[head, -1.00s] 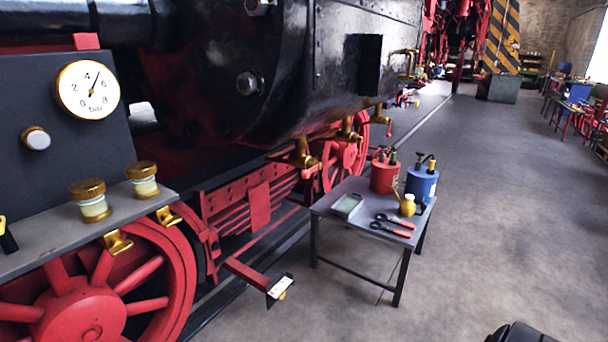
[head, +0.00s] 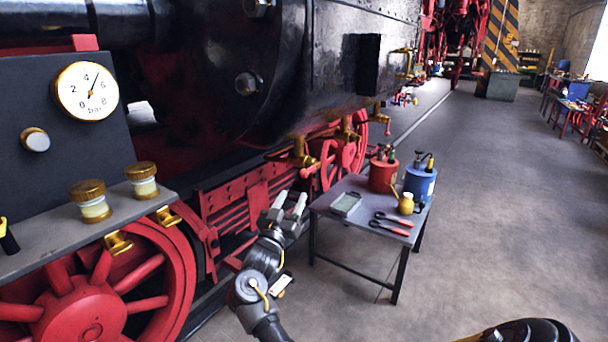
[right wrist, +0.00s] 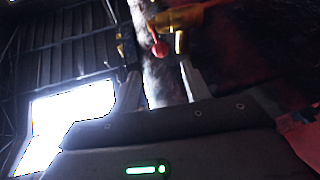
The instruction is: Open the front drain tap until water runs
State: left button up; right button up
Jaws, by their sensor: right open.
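Several brass drain taps hang under the black cylinder. The nearest tap (head: 297,153) is closest to my right gripper; another tap (head: 347,129) and a farther one (head: 378,113) sit behind it. I cannot tell by label which is the front one. No water shows below them. My right gripper (head: 290,202) is open and empty, pointing up, below and apart from the nearest tap. In the right wrist view a brass tap (right wrist: 180,18) with a red ball-ended handle (right wrist: 160,48) shows beyond the fingers. My left gripper is out of view.
Red wheels (head: 95,305) and a gauge panel (head: 45,130) are at left. Floor at right is clear.

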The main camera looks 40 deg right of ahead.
aim_at(302, 177)
jog(key=p+x, duration=0.2)
jog(key=x, duration=0.7)
jog(key=shift+w+d+r, duration=0.1)
jog(key=shift+r, duration=0.05)
jog(key=shift+w+d+r, duration=0.15)
jog(key=shift+w+d, duration=0.15)
jog(key=shift+d, duration=0.25)
jog(key=shift+c, duration=0.5)
grip_shut()
